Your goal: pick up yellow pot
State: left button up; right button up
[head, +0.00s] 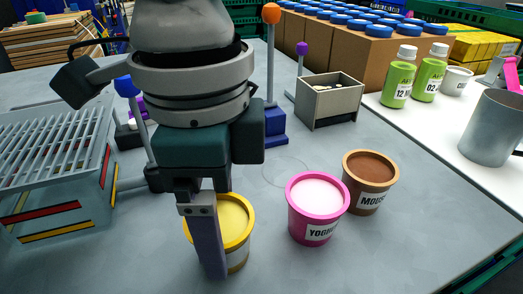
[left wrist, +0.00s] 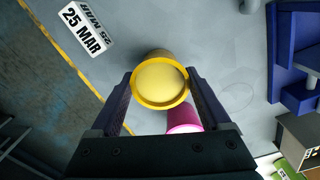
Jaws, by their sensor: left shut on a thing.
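The yellow pot (head: 237,222), a small tub with a yellow rim and pale yellow contents, stands on the grey table, partly hidden behind a finger of my left gripper (head: 211,262). In the left wrist view the yellow pot (left wrist: 160,84) sits between the two fingers of my left gripper (left wrist: 161,88), one on each side. The left gripper is shut on the pot. I cannot tell whether the pot has left the table. My right gripper is not in view.
A pink yoghurt pot (head: 318,208) stands close to the right, and a brown pot (head: 370,182) beyond it. A grey crate (head: 60,170) is at left. A small open box (head: 329,100) and blue-based stand (head: 270,127) are behind. The front right table is clear.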

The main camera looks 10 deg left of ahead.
pick_arm(q)
notch_tip(320, 180, up, 19)
jog(key=p, duration=0.3)
jog(key=s+a+r+p, duration=0.2)
jog(key=a+r+p, duration=0.3)
jog(key=a+p, duration=0.25)
jog(key=s+a+r+p, duration=0.1)
jog(key=a+r+p, duration=0.4)
jog(key=a, duration=0.4)
jog(key=s+a+f+p, duration=0.1)
jog(key=a+p, duration=0.1)
jog(key=a, duration=0.6)
jog(key=s+a+p, duration=0.2)
jog(key=a+p, duration=0.1)
jog(key=a, duration=0.5)
jog(key=shift+s+a+f, duration=0.25)
jog(key=shift+s+f, duration=0.05)
jog(key=shift+f, duration=0.05)
jog(key=shift+f, duration=0.1)
notch_tip(320, 180, down, 14)
jog(key=b, duration=0.5)
jog(key=shift+b, duration=0.35)
jog(key=shift+f+b, duration=0.4)
jog(key=shift+f, duration=0.5)
dwell(0.8)
